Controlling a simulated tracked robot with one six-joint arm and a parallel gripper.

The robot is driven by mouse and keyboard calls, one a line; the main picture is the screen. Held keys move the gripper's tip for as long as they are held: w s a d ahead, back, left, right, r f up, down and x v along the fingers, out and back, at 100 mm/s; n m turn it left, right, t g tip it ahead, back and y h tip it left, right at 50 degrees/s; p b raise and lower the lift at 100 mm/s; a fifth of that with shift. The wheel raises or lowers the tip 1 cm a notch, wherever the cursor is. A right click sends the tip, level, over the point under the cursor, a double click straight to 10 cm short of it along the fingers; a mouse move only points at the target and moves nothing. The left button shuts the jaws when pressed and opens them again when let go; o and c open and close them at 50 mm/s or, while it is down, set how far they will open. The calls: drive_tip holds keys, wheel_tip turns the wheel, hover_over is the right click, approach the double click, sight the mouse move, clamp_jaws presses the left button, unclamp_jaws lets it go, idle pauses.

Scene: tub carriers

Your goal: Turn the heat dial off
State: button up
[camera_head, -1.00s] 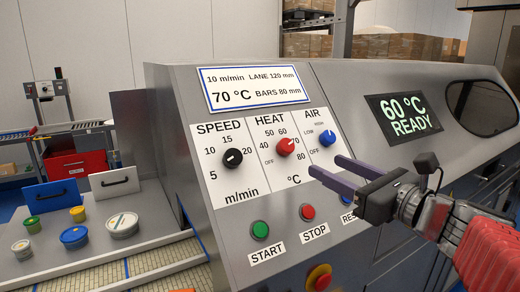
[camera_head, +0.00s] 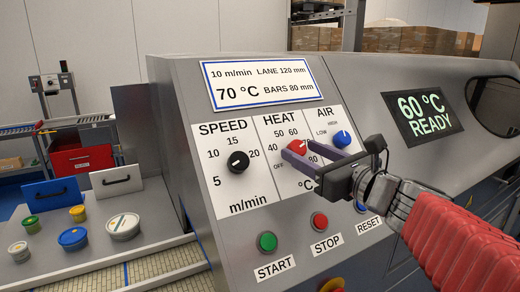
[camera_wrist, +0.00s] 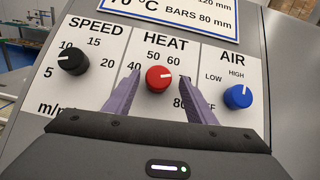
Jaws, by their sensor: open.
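The red heat dial (camera_head: 297,147) sits under the HEAT label on the sloped panel. In the wrist view my gripper (camera_wrist: 160,78) has one finger on each side of the dial, with gaps between; contact is not visible. The OFF mark (camera_head: 279,168) is at the lower left of the heat scale and is hidden in the wrist view.
The black speed dial (camera_head: 238,162) is to the left and the blue air dial (camera_head: 342,139) close to the right. Green start (camera_head: 267,241) and red stop (camera_head: 319,221) buttons lie below. The display (camera_head: 422,115) reads 60 °C READY. Tubs stand at the left.

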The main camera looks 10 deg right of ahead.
drive_tip(key=shift+w+a, duration=0.2)
drive_tip(key=shift+c, duration=0.5)
drive_tip(key=shift+d, duration=0.1)
drive_tip(key=c, duration=0.9)
